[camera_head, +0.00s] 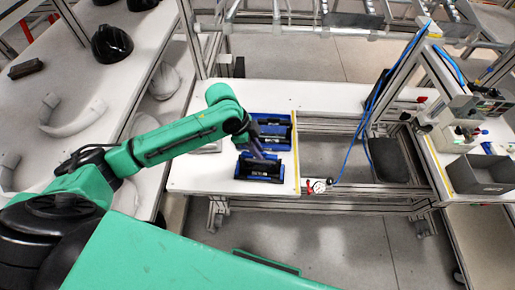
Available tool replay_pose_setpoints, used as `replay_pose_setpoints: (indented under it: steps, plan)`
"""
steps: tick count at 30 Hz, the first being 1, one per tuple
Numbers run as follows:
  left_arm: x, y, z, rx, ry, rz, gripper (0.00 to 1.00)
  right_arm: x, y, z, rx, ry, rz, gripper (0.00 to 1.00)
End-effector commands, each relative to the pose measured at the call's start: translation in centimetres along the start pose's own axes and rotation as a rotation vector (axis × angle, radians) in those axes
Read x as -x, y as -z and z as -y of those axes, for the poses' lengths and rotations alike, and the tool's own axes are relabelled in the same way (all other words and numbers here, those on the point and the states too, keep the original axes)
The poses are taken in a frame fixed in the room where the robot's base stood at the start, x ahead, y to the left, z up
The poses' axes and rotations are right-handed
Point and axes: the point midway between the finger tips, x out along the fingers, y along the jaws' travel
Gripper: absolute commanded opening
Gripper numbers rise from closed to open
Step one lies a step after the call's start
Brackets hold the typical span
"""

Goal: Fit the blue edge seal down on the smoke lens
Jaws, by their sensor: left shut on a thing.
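My left gripper (262,154) reaches in from the left over the white bench and points down at a dark and blue piece (259,170) near the bench's front right. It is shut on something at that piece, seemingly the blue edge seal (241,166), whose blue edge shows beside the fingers. The dark part there looks like the smoke lens, but the two are too small to separate surely. I cannot tell whether the seal touches the lens or sits above it. My right gripper is out of view.
A blue tray (289,118) with dark pieces stands just behind. The white bench (205,178) is bare at its front left. A yellow strip (296,150) marks its right edge. Black helmet shells (111,43) lie on the left table. A grey bin (478,174) stands far right.

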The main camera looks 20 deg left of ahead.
Motion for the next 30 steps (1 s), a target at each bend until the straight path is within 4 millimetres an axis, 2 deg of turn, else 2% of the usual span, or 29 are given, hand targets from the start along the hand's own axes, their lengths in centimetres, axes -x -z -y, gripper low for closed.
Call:
replay_pose_setpoints:
  steps: [2, 3, 5, 6, 17, 20, 30]
  plan:
    - [-0.3, -0.2, -0.1, 0.001, -0.003, 0.002, 0.00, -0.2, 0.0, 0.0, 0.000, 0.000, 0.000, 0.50]
    - [-0.3, -0.2, -0.1, 0.001, -0.003, 0.002, 0.26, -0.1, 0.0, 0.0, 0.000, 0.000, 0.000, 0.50]
    - [-0.3, -0.1, -0.1, 0.001, -0.003, 0.002, 0.49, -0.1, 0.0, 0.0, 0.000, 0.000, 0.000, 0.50]
    - [-0.3, -0.1, -0.1, 0.001, -0.002, 0.002, 0.53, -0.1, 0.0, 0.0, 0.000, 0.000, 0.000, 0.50]
    - [0.3, -0.1, 0.0, 0.000, 0.000, 0.000, 0.53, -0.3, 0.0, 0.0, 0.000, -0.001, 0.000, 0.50]
    - [2.0, -0.2, 0.1, 0.000, 0.003, 0.000, 0.53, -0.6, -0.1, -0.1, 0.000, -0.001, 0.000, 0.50]
    - [11.7, -0.2, 0.1, 0.000, 0.004, 0.002, 0.53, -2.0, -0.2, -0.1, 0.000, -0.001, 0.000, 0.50]
